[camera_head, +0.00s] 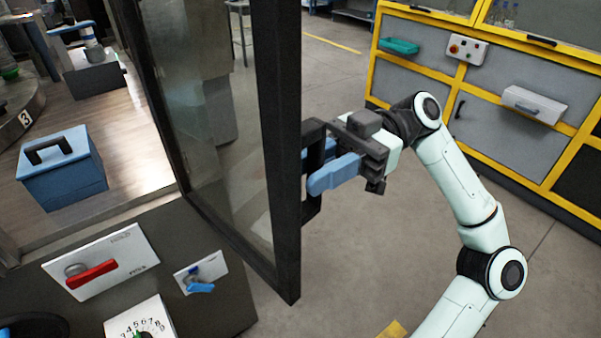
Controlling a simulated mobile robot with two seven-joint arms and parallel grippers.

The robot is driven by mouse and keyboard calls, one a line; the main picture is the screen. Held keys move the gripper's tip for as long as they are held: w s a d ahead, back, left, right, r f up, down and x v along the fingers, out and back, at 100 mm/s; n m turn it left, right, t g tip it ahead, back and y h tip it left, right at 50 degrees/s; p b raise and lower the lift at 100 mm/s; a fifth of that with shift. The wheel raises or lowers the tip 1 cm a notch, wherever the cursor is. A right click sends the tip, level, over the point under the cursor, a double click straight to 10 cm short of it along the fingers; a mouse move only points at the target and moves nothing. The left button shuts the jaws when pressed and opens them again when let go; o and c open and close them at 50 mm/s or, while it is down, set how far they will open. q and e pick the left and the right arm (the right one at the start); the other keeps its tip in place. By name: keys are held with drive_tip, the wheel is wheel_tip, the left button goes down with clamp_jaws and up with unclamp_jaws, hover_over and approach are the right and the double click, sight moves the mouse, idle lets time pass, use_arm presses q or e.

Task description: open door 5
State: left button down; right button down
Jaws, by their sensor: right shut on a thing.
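The door (285,150) is a dark-framed glass panel that stands swung open, away from the machine's opening. A black bar handle (312,205) is on the outer edge of its frame. My right gripper (318,172), with blue fingers, is shut on this handle. My right arm comes in from the lower right. No number 5 shows on the door in this view. My left gripper is not in view.
Inside the machine are a blue box with a black handle (62,172) and a round table edge marked 3 (25,118). A panel with a red rotary switch (92,274), a blue switch (200,287) and a numbered dial (140,322) is at lower left. Yellow-framed cabinets (490,100) stand at right; floor between is clear.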

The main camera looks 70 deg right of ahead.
drive_tip(key=shift+d+r, duration=0.1)
drive_tip(key=shift+r, duration=0.05)
drive_tip(key=c, duration=1.2)
unclamp_jaws()
drive_tip(key=shift+c, duration=0.2)
drive_tip(key=p+v, duration=0.2)
drive_tip(key=v, duration=1.1)
drive_tip(key=shift+d, duration=0.15)
drive_tip(key=shift+s, duration=0.15)
